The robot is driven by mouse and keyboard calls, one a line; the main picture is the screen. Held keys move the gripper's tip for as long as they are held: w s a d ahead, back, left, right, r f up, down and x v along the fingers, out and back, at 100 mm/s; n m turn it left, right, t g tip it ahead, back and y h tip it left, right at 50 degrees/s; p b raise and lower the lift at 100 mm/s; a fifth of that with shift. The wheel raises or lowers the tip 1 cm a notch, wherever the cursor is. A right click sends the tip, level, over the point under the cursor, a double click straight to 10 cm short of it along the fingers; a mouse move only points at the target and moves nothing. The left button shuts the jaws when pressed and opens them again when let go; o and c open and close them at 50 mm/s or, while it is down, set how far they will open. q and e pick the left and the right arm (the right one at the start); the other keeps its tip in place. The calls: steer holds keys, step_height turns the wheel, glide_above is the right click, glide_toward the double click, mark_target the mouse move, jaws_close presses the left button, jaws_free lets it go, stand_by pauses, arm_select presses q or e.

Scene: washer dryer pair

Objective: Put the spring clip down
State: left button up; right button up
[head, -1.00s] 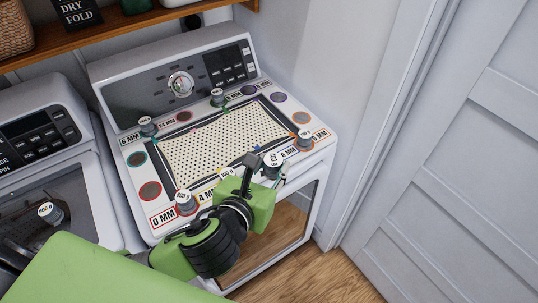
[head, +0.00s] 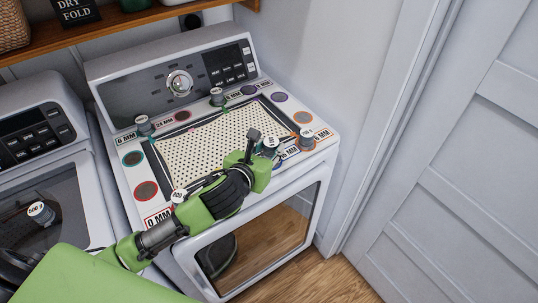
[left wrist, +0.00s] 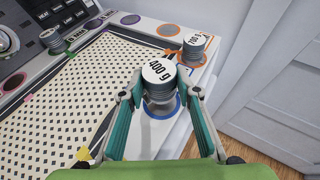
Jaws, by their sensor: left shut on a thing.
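My left gripper (head: 264,149) is at the front right of the machine's top panel. In the left wrist view its two fingers (left wrist: 162,96) are shut on the sides of a grey cylinder marked 400 g (left wrist: 159,73), which also shows in the head view (head: 270,145). A blue ring (left wrist: 162,106) on the panel shows beneath the cylinder; whether the two touch is hard to tell. No thing is clearly recognisable as a spring clip. Small coloured pieces lie along the dotted mat's edge (left wrist: 62,88). My right gripper is out of view.
A similar weight (head: 306,139) stands close by on an orange ring, right of the held one. Other weights stand at the panel's back (head: 217,97), its left corner (head: 145,126) and its front left (head: 179,196). A door (head: 460,190) is at the right.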

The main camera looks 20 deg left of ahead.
mark_target(269, 157)
arm_select(q)
steer(key=shift+w+a+f, duration=0.1)
steer(key=shift+w+f, duration=0.05)
steer(key=shift+f, duration=1.6)
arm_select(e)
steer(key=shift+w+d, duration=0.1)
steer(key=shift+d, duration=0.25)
arm_select(q)
steer(key=shift+f, duration=0.2)
steer(key=o, duration=1.2)
steer(key=shift+r, duration=0.1)
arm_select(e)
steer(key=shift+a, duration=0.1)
arm_select(q)
steer(key=shift+r, duration=0.1)
steer(key=b+v, duration=0.1)
steer(key=v, duration=1.1)
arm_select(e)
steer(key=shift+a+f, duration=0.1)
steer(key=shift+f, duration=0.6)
